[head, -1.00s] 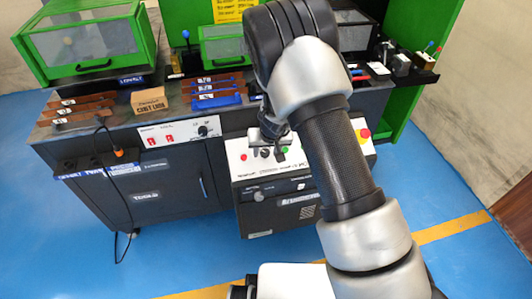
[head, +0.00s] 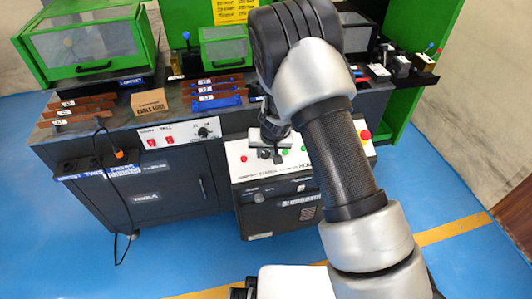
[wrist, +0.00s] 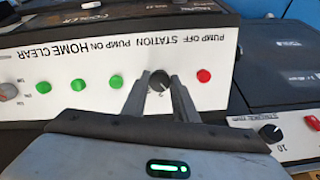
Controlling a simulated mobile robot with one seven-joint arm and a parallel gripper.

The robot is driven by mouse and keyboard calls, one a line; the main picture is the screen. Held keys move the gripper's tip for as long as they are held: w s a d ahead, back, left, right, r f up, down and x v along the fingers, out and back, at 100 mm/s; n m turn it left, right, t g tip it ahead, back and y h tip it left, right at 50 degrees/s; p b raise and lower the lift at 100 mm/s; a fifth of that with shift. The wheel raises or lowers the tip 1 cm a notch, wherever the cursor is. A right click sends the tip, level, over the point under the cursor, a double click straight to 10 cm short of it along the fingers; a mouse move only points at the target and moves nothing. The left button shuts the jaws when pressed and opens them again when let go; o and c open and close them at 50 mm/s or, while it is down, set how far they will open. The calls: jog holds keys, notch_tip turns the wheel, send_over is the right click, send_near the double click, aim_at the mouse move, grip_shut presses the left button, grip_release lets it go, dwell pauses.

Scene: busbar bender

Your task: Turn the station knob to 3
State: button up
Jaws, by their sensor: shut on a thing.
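The station knob (wrist: 158,81) is a small dark round knob on a white panel, by the word STATION, which reads upside down in the wrist view. My gripper (wrist: 160,84) has one finger on each side of the knob and is shut on it. The numbers around the knob are mostly covered or too small to read, so its setting cannot be told. In the head view my gripper (head: 273,142) is at the white control panel (head: 237,153) on the front of the bench, and it hides the knob there.
A red button (wrist: 203,76) sits close right of the knob in the wrist view, and several green buttons (wrist: 116,81) sit to its left. Another black knob (wrist: 270,133) is on a lower panel. A cardboard box (head: 149,102) stands on the bench.

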jog(key=m, duration=0.4)
jog(key=m+b, duration=0.1)
jog(key=m, duration=0.3)
jog(key=shift+m+y, duration=0.3)
jog(key=m+b, duration=0.1)
jog(key=m, duration=0.3)
jog(key=shift+m, duration=0.3)
jog(key=shift+m+b, duration=0.3)
jog(key=shift+m, duration=1.3)
jog(key=o, duration=1.1)
jog(key=shift+c, duration=0.2)
jog(key=shift+r, duration=0.15)
jog(key=p+v, duration=0.6)
jog(key=v, duration=1.1)
jog(key=shift+s+d, duration=0.2)
jog(key=shift+s, duration=0.25)
